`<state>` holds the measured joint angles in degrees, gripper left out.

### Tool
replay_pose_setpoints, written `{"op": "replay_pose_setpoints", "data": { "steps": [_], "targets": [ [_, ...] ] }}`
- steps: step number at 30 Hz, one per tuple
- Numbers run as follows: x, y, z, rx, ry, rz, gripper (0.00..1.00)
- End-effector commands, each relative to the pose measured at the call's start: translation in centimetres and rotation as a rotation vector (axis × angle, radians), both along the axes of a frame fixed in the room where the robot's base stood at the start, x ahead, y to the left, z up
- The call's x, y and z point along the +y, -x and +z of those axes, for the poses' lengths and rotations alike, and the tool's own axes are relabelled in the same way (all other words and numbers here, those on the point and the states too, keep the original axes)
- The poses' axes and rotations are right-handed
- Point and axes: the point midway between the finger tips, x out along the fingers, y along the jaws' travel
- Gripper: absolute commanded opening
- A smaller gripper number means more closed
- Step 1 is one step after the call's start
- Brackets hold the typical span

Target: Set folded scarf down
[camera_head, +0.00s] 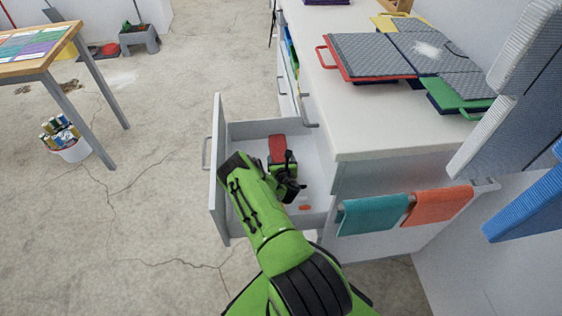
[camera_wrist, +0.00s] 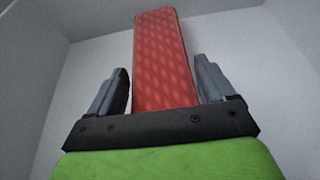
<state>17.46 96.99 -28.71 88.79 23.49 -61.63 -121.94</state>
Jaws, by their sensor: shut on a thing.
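The folded scarf is red with a lighter diamond pattern; it shows in the wrist view (camera_wrist: 164,55) as a long flat block between my fingers. My gripper (camera_wrist: 162,80) is shut on it. In the head view the red scarf (camera_head: 277,148) is over the inside of an open drawer (camera_head: 218,180), and my gripper (camera_head: 284,170) is at its near end. The wrist view shows pale drawer walls around the scarf. I cannot tell whether the scarf touches the drawer floor. My arm hides part of the drawer.
A small orange item (camera_head: 305,208) lies near the drawer's near right side. The white counter (camera_head: 345,135) stands right of the drawer, with grey mats (camera_head: 372,58) on top. Teal (camera_head: 372,214) and orange (camera_head: 440,205) towels hang on its near end.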

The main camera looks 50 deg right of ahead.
Motion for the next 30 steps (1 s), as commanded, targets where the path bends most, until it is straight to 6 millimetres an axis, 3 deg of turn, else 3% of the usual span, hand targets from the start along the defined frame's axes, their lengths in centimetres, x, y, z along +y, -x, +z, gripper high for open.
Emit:
{"op": "replay_pose_setpoints", "data": {
  "steps": [1, 2, 5, 13, 30],
  "targets": [
    [0.0, 0.0, -0.1, 0.000, 0.000, 0.001, 0.43],
    [0.0, 0.0, -0.2, 0.001, 0.001, 0.000, 0.84],
    [0.0, 0.0, -0.1, 0.001, 0.001, 0.000, 0.99],
    [0.1, 0.1, 0.2, 0.000, 0.000, -0.001, 1.00],
    [5.2, 6.6, 3.7, 0.000, -0.008, -0.010, 1.00]
  ]
}}
